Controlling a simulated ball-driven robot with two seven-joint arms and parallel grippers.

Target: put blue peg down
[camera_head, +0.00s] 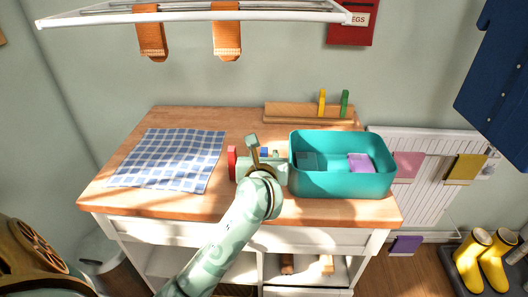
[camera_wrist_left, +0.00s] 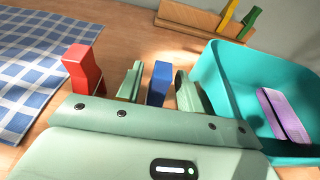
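The blue peg (camera_wrist_left: 158,83) stands upright on the wooden table (camera_head: 255,120), between the two fingers of my left gripper (camera_wrist_left: 158,86). In the left wrist view a narrow gap shows on each side of it, so the fingers look open and apart from it. In the head view only a small part of the blue peg (camera_head: 264,150) shows between the fingers of my left gripper (camera_head: 263,154). The peg's foot is hidden behind the gripper body. My right gripper is not in view.
A red peg (camera_wrist_left: 83,70) stands close left of my left gripper. A wooden rack (camera_head: 293,112) holds yellow (camera_head: 322,102) and green (camera_head: 345,103) pegs behind. A checked cloth (camera_head: 170,160) lies left.

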